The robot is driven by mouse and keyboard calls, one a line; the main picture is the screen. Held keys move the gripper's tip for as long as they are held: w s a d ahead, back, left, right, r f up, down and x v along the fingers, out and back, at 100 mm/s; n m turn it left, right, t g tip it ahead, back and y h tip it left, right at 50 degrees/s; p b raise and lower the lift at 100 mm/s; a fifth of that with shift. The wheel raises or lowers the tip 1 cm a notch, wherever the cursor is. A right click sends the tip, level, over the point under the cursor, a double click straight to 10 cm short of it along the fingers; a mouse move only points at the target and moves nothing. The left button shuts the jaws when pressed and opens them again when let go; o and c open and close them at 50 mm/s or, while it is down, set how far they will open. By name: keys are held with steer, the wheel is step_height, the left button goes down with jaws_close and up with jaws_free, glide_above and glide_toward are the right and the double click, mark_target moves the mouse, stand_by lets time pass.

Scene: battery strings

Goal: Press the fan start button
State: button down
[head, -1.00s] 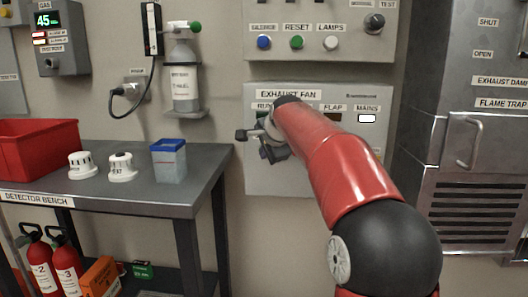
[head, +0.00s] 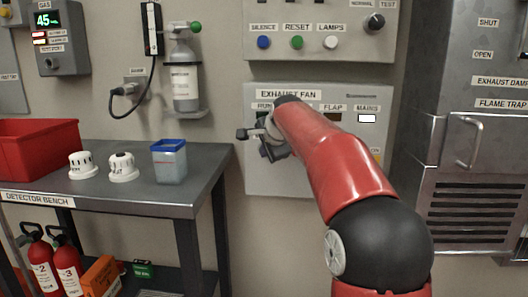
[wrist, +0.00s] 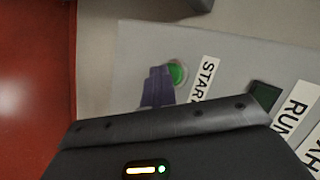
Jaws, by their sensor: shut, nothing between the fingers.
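The grey exhaust fan panel (head: 262,182) is on the wall in the head view, with my red arm across its front. In the wrist view the round green start button (wrist: 177,73) shows beside a label reading START (wrist: 205,79). My gripper (wrist: 158,85) is shut and empty, its fingers overlapping the lower left part of the button. I cannot tell whether the tips touch it. In the head view my gripper (head: 266,148) is at the panel's left side, and the button is hidden. The run lamp (wrist: 264,96) looks dark green.
The mains lamp (head: 367,118) is lit white. Above is a panel with blue, green and white buttons and a knob (head: 374,21). The detector bench (head: 130,200) stands at left with a red bin (head: 38,150) and a blue-rimmed cup (head: 169,162). A steel cabinet (head: 470,150) is at right.

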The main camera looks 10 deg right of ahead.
steer(key=shift+w+d, duration=0.1)
steer(key=shift+w, duration=0.1)
steer(key=shift+s, duration=0.1)
stand_by(0.4)
steer(key=shift+s+a+b, duration=0.2)
steer(key=shift+s+b, duration=0.15)
steer(key=shift+s, duration=0.15)
steer(key=shift+s+a+b, duration=0.15)
steer(key=shift+s+b, duration=0.15)
steer(key=shift+s, duration=0.15)
steer(key=shift+s, duration=0.1)
steer(key=shift+s+a+b, duration=0.25)
steer(key=shift+s+b, duration=0.2)
steer(key=shift+s, duration=0.3)
steer(key=shift+s+a+b, duration=0.3)
steer(key=shift+s+b, duration=0.15)
steer(key=shift+s, duration=0.35)
steer(key=shift+s+a+b, duration=0.25)
steer(key=shift+s+b, duration=0.2)
steer(key=shift+s, duration=0.3)
